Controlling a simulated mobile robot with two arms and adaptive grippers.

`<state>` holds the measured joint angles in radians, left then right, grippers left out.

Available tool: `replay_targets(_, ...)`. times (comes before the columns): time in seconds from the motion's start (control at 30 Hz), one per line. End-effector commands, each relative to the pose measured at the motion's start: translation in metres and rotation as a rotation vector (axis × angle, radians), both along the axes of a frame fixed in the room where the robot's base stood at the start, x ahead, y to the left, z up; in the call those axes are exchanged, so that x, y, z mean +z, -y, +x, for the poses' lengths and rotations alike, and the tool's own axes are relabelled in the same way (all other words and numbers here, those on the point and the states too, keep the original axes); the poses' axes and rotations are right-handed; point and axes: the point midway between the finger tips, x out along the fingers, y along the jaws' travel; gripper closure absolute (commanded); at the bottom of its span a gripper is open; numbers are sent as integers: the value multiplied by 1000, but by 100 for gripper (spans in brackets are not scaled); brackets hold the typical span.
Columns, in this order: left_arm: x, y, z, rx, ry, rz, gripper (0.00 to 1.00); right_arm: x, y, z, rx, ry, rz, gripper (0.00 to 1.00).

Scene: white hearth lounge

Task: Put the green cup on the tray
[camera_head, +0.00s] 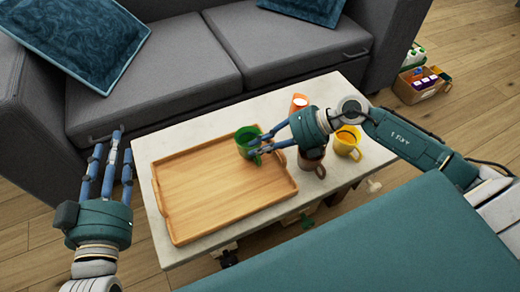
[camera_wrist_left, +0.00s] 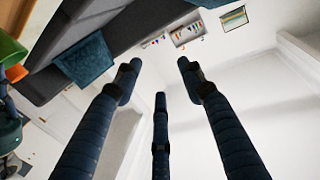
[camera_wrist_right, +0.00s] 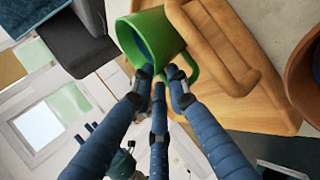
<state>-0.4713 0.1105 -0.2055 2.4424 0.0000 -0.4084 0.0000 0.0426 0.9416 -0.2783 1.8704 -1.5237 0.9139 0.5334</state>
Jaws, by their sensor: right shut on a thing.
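The green cup (camera_head: 246,138) is over the far right corner of the wooden tray (camera_head: 195,190), looking roughly upright. I cannot tell whether its base touches the tray. My right gripper (camera_head: 257,146) is shut on the cup from the right. In the right wrist view the fingers (camera_wrist_right: 158,82) meet the green cup (camera_wrist_right: 160,35) at its wall near the handle, with the tray (camera_wrist_right: 225,45) close behind. My left gripper (camera_head: 110,150) is raised left of the table, open and empty; its spread fingers show in the left wrist view (camera_wrist_left: 160,85).
The tray is otherwise empty on a pale table (camera_head: 225,110). An orange cup (camera_head: 299,102), a brown cup (camera_head: 312,162) and a yellow cup (camera_head: 346,145) stand right of the tray, near my right arm. A grey sofa (camera_head: 180,75) stands behind. A filled box (camera_head: 418,88) is on the floor.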

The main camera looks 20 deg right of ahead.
Motion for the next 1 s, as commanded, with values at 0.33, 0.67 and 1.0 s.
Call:
replay_targets(0.33,15,2,1,-3,62,-16,60,-7,0,0,0,2,0,100)
replay_targets(0.67,18,2,1,-4,77,-19,60,-10,0,0,0,0,0,66)
replay_targets(1.0,17,2,1,-4,67,-17,60,-6,1,0,1,1,-2,66)
